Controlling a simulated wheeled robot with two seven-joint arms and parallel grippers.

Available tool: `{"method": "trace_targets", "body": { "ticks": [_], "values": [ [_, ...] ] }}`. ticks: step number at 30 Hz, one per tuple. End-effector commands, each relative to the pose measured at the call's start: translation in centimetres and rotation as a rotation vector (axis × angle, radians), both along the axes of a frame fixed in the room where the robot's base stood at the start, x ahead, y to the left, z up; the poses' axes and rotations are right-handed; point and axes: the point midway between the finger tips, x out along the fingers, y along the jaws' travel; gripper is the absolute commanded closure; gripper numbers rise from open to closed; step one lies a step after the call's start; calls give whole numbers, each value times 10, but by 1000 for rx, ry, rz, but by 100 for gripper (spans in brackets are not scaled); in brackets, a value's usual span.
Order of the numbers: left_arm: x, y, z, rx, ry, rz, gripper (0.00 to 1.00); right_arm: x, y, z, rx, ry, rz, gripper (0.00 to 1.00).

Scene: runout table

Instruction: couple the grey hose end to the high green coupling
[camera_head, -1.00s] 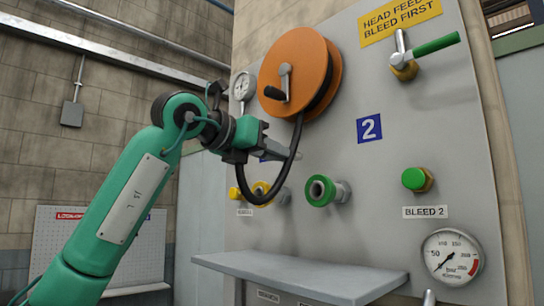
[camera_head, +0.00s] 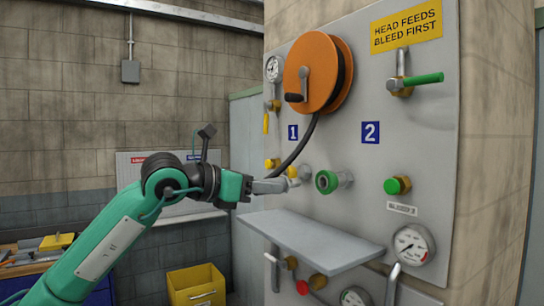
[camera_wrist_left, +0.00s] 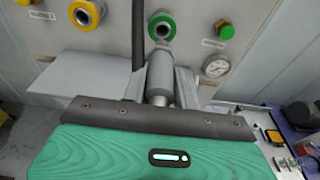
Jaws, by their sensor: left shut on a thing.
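My left gripper (camera_head: 258,187) is shut on the grey hose end (camera_head: 272,186), level with the high green coupling (camera_head: 326,181) and to its left. The coupling is a green ring with a dark bore on the grey panel. In the left wrist view the hose end (camera_wrist_left: 161,72) is a grey cylinder in my left gripper (camera_wrist_left: 160,98). It points up toward the green coupling (camera_wrist_left: 161,27), which shows just beyond its tip. A gap seems to remain, but its depth is hard to judge. My right gripper is not in view.
The black hose (camera_head: 303,142) hangs from the orange reel (camera_head: 318,72) to the hose end. A yellow coupling (camera_wrist_left: 86,13) lies left of the green one. A green-capped bleed knob (camera_head: 396,186) is to the right. A grey shelf (camera_head: 310,240) juts out below.

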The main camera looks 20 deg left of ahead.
Motion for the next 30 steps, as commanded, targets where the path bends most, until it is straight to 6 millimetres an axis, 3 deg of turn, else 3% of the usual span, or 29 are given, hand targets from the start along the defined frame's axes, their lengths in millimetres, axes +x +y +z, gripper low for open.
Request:
{"method": "trace_targets", "body": {
  "ticks": [13,19,30],
  "values": [
    [-4,1,-4,3,2,-5,100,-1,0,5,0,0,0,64],
    [-4,1,-6,3,2,-5,100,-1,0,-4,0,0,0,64],
    [24,-21,-2,2,5,-6,100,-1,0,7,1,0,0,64]
  ]
}}
